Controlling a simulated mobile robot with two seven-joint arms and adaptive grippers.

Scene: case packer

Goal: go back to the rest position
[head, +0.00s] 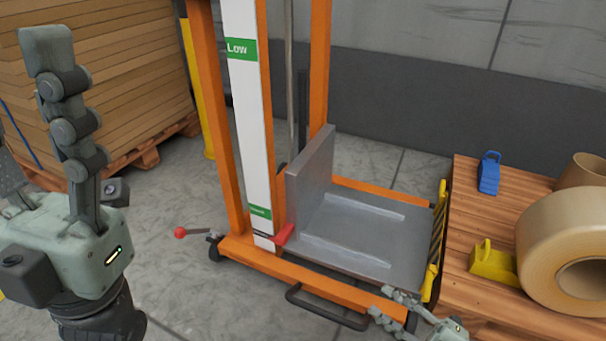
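My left gripper (28,115) stands large at the left, pointing up. One finger rises clear and the other is partly cut by the left edge; they are spread wide with nothing seen between them. My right gripper (382,306) is small at the bottom right, in front of the lift's base. Its two fingers point left and stand apart, with nothing visible between them. The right wrist is cut off by the bottom edge.
An orange lift (206,120) with an empty grey platform (368,232) stands mid-view. At right, a wooden table (462,210) holds tape rolls (540,237), a blue item (489,173) and a yellow item (492,263). Stacked cardboard (130,75) is back left. Floor shows between.

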